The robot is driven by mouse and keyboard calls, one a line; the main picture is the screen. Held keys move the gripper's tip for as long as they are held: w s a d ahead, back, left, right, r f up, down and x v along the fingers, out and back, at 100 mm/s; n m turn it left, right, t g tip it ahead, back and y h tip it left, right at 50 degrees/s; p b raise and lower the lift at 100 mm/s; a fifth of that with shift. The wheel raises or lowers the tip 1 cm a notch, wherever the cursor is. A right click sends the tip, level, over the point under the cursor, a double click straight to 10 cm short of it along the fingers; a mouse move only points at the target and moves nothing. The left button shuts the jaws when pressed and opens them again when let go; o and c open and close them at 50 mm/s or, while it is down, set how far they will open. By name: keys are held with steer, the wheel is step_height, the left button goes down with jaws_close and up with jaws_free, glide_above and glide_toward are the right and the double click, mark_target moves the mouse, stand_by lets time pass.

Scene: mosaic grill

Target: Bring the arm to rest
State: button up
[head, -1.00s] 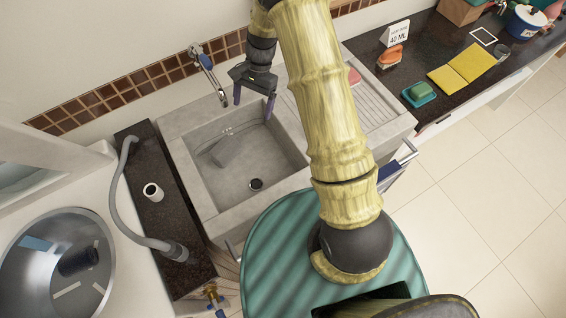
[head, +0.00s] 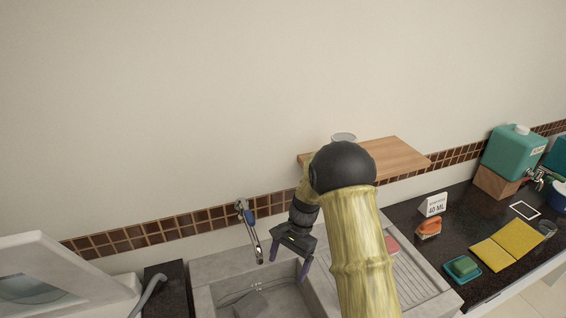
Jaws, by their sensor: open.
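My gripper (head: 290,272) is open and hangs over the right part of the sink (head: 207,299), with its two purple fingertips apart and pointing down. Nothing shows between the fingers. My arm rises in front of the sink and bends at a dark round joint in front of the wall shelf. A grey block (head: 250,304) lies in the basin, to the left of the gripper, with a clear object beside it that I cannot make out.
The faucet (head: 250,230) stands just left of my gripper. A wooden shelf (head: 400,156) bearing a cup (head: 343,137) is behind my arm. The right counter holds a sign (head: 433,206), an orange-brown item (head: 428,229), a green sponge (head: 464,266), yellow cloths (head: 507,245) and a teal dispenser (head: 513,150).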

steer(key=s+d+r+n+t+h, duration=0.1)
steer(key=s+d+r+n+t, duration=0.2)
steer(key=s+r, duration=0.3)
steer(key=s+d+r+n+t+h, duration=0.2)
steer(key=s+d+r+n, duration=0.3)
steer(key=s, duration=0.6)
steer(key=shift+s+d+r+n+t+b, duration=0.35)
steer(key=shift+d+r, duration=0.2)
steer(key=shift+r, duration=0.3)
